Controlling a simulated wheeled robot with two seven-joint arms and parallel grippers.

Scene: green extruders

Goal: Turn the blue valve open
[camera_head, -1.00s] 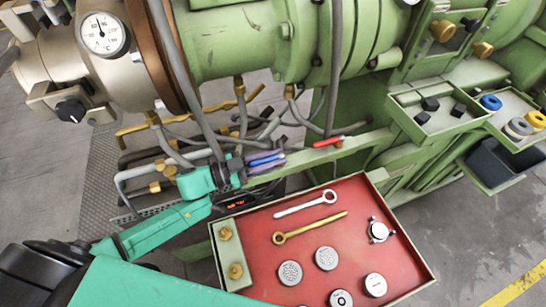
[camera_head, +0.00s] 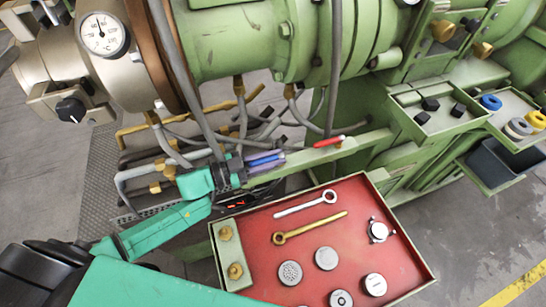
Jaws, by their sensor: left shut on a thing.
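The blue valve (camera_head: 266,155) has a slim blue handle and sits at the lower edge of the green machine, among grey hoses and brass fittings. My left gripper (camera_head: 238,172), on a teal arm from the lower left, is shut on the blue valve. The gripper and dark shadow hide much of the valve's base. My right gripper is not in view.
A red valve handle (camera_head: 329,141) is to the right on the green beam. A red-lined tray (camera_head: 355,195) with wrenches and round discs is in front. Grey hoses (camera_head: 185,150) crowd the left. A small green bin (camera_head: 410,105) holds black parts.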

